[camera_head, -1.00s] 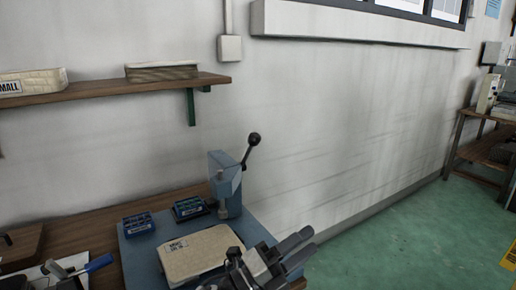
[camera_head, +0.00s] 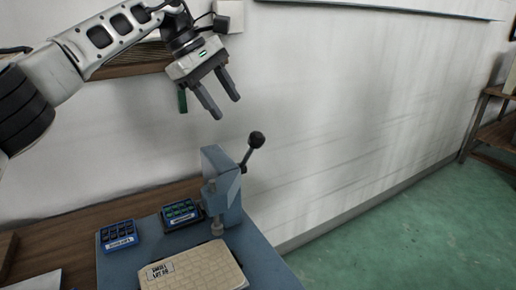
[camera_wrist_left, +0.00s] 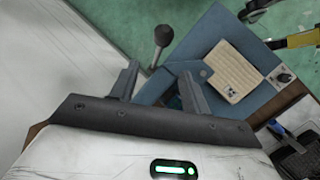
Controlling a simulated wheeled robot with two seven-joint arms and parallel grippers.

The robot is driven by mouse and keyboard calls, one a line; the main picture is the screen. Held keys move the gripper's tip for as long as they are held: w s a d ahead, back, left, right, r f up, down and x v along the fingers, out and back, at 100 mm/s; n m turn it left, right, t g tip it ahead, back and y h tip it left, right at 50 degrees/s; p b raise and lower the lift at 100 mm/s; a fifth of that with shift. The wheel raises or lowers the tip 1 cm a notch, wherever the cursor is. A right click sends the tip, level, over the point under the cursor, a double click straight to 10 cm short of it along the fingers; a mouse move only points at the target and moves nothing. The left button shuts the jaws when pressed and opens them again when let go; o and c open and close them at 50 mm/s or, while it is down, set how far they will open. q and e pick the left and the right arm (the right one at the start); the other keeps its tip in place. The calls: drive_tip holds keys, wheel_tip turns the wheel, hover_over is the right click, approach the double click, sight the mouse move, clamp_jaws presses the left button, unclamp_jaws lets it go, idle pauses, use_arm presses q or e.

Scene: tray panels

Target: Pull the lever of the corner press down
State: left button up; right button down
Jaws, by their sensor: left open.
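The corner press (camera_head: 222,180) is a blue-grey upright block at the back of a blue base plate (camera_head: 262,262). Its lever (camera_head: 257,139) is a dark rod with a black ball knob, slanting up to the right. My left gripper (camera_head: 227,108) is open and empty, above and slightly left of the knob, fingers pointing down and right. In the left wrist view the knob (camera_wrist_left: 163,35) shows beyond the gap between the fingertips (camera_wrist_left: 158,75), apart from them. My right gripper is not in the head view.
A beige panel (camera_head: 195,274) lies on the base plate, with two small blue trays (camera_head: 119,236) (camera_head: 181,214) behind it. A wooden shelf (camera_head: 130,69) is on the wall behind my left arm. The wall right of the lever is clear.

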sight(248, 155)
use_arm(q)
drive_tip(key=x, duration=1.4)
drive_tip(key=shift+d+f+p, duration=0.15)
drive_tip(key=shift+f+p, duration=0.1)
drive_tip(key=shift+p, duration=0.05)
drive_tip(key=shift+s, duration=0.1)
clamp_jaws()
